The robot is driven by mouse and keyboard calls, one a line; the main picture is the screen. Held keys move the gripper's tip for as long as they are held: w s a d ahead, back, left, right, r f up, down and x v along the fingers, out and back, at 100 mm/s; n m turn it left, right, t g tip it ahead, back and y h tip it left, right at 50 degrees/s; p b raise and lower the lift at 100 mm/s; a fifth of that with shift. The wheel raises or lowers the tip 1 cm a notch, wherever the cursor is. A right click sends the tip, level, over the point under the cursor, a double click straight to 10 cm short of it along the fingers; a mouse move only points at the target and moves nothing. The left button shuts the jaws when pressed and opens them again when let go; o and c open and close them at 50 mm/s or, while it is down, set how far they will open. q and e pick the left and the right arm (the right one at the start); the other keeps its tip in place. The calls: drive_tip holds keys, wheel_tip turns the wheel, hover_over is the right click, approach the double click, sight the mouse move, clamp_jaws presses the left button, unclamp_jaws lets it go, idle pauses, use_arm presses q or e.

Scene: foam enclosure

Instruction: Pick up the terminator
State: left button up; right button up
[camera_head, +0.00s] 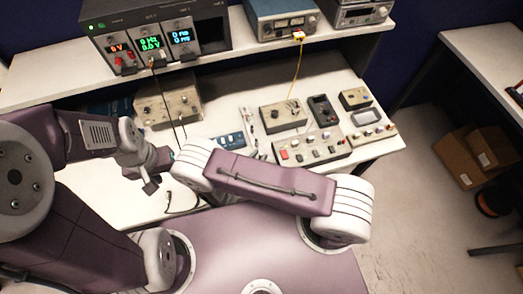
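I cannot make out a terminator for certain among the small items on the bench (378,152). My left gripper (149,181) is over the left part of the bench, in front of a beige box with knobs (168,106). Its fingers are small and partly covered, so I cannot tell whether they are open or shut. My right arm reaches across the middle toward the left, and its forearm covers part of the bench. I cannot make out my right gripper.
A shelf along the back holds a lit three-module instrument (152,43) and a blue meter box (281,20). Several control boxes, including a button panel (312,147), crowd the bench's right half. Cardboard boxes (474,155) stand on the floor at right.

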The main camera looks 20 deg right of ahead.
drive_tip(key=shift+w+d, duration=0.1)
drive_tip(key=shift+c, duration=1)
drive_tip(key=shift+s, duration=0.2)
clamp_jaws()
drive_tip(key=shift+s+r, duration=0.15)
drive_tip(key=shift+s, duration=0.1)
drive_tip(key=shift+w, duration=0.15)
use_arm(q)
drive_tip(key=shift+s+r, duration=0.1)
drive_tip(key=shift+s, duration=0.15)
drive_tip(key=shift+s+d, duration=0.1)
